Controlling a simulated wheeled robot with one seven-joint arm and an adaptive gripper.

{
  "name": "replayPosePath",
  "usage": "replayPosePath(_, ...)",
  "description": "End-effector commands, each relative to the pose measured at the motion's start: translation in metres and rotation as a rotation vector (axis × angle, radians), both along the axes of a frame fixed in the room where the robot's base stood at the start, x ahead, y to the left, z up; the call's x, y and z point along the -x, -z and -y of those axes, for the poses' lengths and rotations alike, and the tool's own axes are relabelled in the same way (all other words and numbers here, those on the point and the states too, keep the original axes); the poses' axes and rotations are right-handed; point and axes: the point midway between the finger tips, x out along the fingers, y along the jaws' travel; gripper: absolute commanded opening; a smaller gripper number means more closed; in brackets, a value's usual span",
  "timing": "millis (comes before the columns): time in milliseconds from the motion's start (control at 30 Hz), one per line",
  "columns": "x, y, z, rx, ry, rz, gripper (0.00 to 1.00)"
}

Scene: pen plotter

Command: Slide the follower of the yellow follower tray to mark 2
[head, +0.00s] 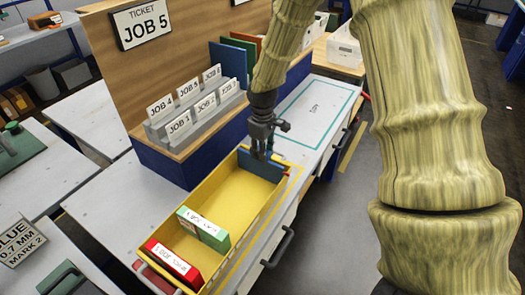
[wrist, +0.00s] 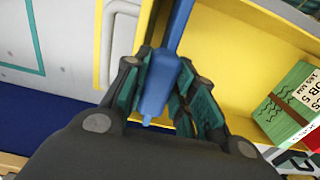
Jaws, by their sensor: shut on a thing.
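The yellow tray (head: 238,192) lies lengthwise on the bench and also fills the upper part of the wrist view (wrist: 228,50). Its blue follower (head: 262,166) is an upright plate across the tray near its far end. My gripper (head: 262,150) points down at the follower. In the wrist view its fingers (wrist: 162,98) are closed on either side of the follower's blue tab (wrist: 160,82). A green box (head: 203,228) and a red box (head: 172,264) stand at the tray's near end, with bare floor between them and the follower. I cannot make out the numbered marks.
A rack of job cards (head: 195,105) and blue, green and orange boards stand behind the tray. A sign reading JOB 5 (head: 141,23) hangs on the wooden panel. A sign (head: 20,243) at lower left reads blue, 0.7 mm, mark 2. Drawer handles (head: 278,248) stick out at the bench front.

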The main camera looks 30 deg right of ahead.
Motion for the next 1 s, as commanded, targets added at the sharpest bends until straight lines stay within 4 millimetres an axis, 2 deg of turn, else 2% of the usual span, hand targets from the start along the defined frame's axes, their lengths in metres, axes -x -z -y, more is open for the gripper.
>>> replayPosePath(167, 0.004, -0.001, -0.008, 0.0, -0.001, 0.0, 0.0)
replayPosePath(267, 0.012, -0.001, -0.021, 0.0, -0.004, -0.002, 0.0)
replayPosePath(467, 0.038, -0.002, -0.063, 0.001, -0.005, -0.004, 0.0)
replayPosePath(700, 0.073, -0.001, -0.122, 0.001, -0.005, -0.004, 0.0)
replayPosePath(1000, 0.103, -0.001, -0.174, 0.001, -0.004, -0.003, 0.0)
